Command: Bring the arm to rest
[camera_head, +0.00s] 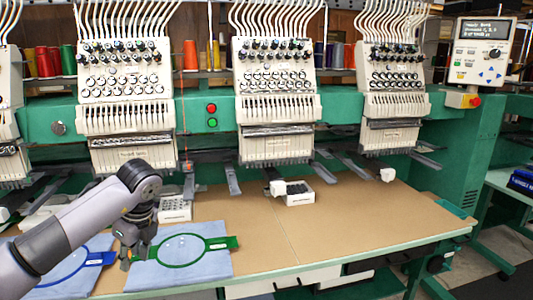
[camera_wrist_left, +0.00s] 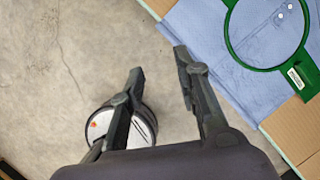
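My left arm comes in from the left in the head view. Its left gripper (camera_head: 130,258) points down at the front edge of the table, just left of the green hoop (camera_head: 181,236). In the left wrist view the two fingers of the left gripper (camera_wrist_left: 159,60) stand apart with nothing between them. Bare floor shows below them, and the green hoop (camera_wrist_left: 229,45) on its blue cloth (camera_wrist_left: 193,42) lies to the right of the fingers, not touching them. My right arm and gripper are not in view.
The brown tabletop (camera_head: 345,222) is clear at centre and right. White embroidery heads (camera_head: 126,75) line the back, and a control panel (camera_head: 481,51) stands at the right.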

